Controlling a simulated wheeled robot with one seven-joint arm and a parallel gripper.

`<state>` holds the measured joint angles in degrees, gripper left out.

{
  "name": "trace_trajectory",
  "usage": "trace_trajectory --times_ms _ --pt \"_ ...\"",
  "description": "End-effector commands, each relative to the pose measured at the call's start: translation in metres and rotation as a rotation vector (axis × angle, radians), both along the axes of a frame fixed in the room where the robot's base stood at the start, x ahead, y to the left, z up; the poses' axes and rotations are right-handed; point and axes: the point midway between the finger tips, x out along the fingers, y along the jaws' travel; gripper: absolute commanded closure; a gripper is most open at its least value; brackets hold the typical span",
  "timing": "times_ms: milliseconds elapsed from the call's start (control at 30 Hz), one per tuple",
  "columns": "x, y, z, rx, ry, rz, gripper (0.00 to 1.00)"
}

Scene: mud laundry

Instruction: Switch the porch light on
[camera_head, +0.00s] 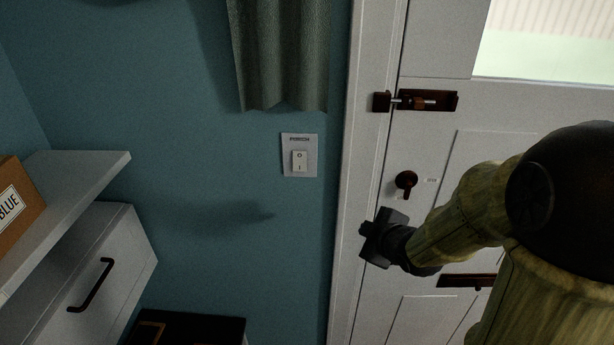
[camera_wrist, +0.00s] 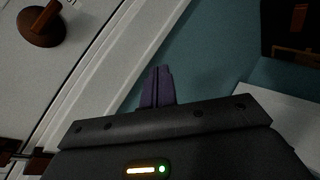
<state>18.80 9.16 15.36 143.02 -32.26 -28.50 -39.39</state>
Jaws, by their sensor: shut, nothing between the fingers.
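A white rocker light switch (camera_head: 299,160) sits on a pale plate (camera_head: 299,142) on the blue wall, left of the door frame. The rocker carries a circle above and a line below; which side is pressed in I cannot tell. My gripper (camera_head: 364,240) is in front of the white door's edge, lower and to the right of the switch and apart from it. In the wrist view my gripper's fingers (camera_wrist: 157,87) are together and empty, pointing toward the door frame and blue wall. The switch does not show in the wrist view.
The white door (camera_head: 450,115) has a bolt (camera_head: 428,100) and a dark turn knob (camera_head: 405,181), which also shows in the wrist view (camera_wrist: 43,24). A curtain (camera_head: 281,55) hangs above the switch. A shelf (camera_head: 85,172) with a box (camera_head: 18,207) and a drawer cabinet (camera_head: 125,245) stand at left.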

Motion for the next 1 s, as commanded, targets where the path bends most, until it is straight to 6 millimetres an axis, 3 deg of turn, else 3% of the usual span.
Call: trace_trajectory --times_ms 133,400,800,1000 --pt "0.017 0.028 0.028 -0.097 -0.273 0.293 1.0" --pt "0.01 0.064 0.072 -0.18 -0.668 0.609 1.0" --pt "0.008 0.068 0.077 -0.185 -0.708 0.635 1.0" --pt "0.018 0.078 0.077 -0.183 -0.708 0.636 1.0"
